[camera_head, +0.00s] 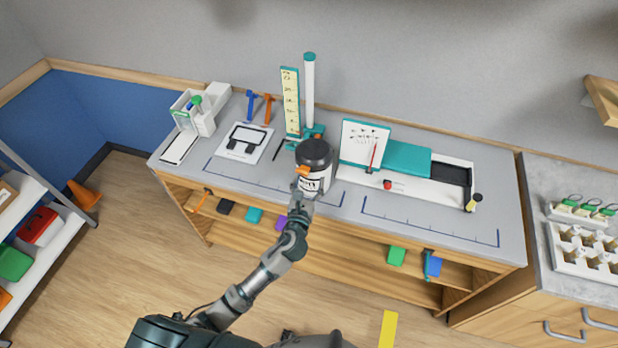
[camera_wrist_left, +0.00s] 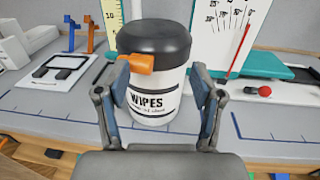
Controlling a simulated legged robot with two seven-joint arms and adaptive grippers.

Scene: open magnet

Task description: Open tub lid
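The tub is a white wipes container (camera_head: 314,180) with a black lid (camera_head: 314,152), standing upright on the grey workbench. An orange tab (camera_head: 303,171) sticks out from the front of the lid. In the left wrist view the tub body (camera_wrist_left: 155,101), lid (camera_wrist_left: 153,38) and orange tab (camera_wrist_left: 137,63) fill the middle. My left gripper (camera_wrist_left: 160,82) is open, its two fingers spread in front of the tub on either side; contact cannot be told. In the head view my left gripper (camera_head: 302,193) reaches the tub's front. My right gripper is not in view.
A height gauge (camera_head: 291,102) and white post (camera_head: 309,92) stand behind the tub. A teal and white device (camera_head: 404,159) with a chart lies to the right. A white tray with a black-framed item (camera_head: 245,143) lies to the left. The bench front has free room.

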